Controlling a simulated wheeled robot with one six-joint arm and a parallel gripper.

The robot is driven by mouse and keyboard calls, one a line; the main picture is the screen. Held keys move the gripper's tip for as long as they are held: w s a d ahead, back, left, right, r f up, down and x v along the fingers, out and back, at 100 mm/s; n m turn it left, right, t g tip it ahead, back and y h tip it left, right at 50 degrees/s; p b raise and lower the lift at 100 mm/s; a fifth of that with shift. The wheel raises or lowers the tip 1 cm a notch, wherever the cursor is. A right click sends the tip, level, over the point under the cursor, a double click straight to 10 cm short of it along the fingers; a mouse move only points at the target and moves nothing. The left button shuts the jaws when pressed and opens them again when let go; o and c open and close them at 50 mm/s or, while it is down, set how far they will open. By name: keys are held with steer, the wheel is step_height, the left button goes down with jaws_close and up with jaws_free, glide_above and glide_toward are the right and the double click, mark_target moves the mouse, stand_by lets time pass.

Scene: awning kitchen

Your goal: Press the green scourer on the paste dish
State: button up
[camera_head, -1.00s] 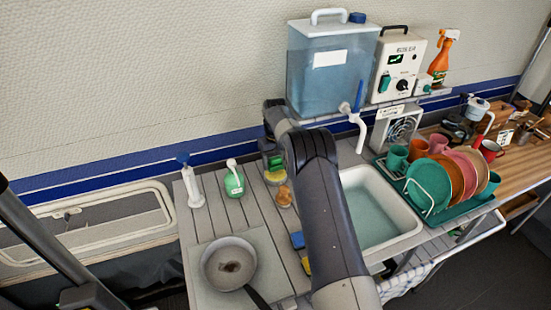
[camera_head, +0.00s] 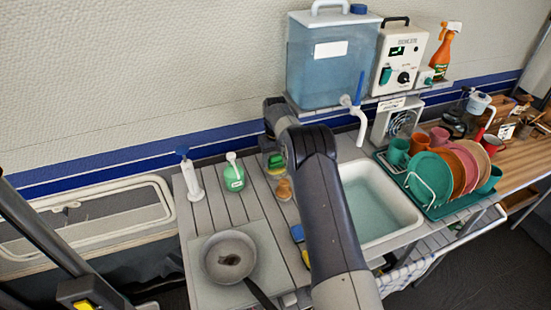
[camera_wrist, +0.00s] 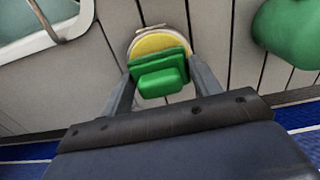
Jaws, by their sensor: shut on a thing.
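The green scourer (camera_wrist: 160,78) is a block with a raised grip. It sits between the two fingers of my gripper (camera_wrist: 162,88), which is shut on it. The round paste dish (camera_wrist: 157,44), with a pale rim and yellow paste, lies directly beyond the scourer in the wrist view. The scourer covers the dish's lower part. I cannot tell whether they touch. In the head view the scourer (camera_head: 276,160) shows small beside my arm, with the dish's yellow just below it.
A wooden brush (camera_head: 284,189) stands close in front of the dish. A green bottle (camera_head: 234,177) and a white bottle (camera_head: 191,178) stand to the left. The sink (camera_head: 408,226) is at right, the pan (camera_head: 229,258) in front. The slats between are mostly clear.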

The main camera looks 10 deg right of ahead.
mark_target(276, 156)
steer(key=shift+f+b, duration=0.45)
steer(key=shift+f, duration=0.15)
stand_by(1.4)
steer(key=shift+r, duration=0.15)
steer(key=shift+r+p, duration=2)
steer(key=shift+r, duration=1.45)
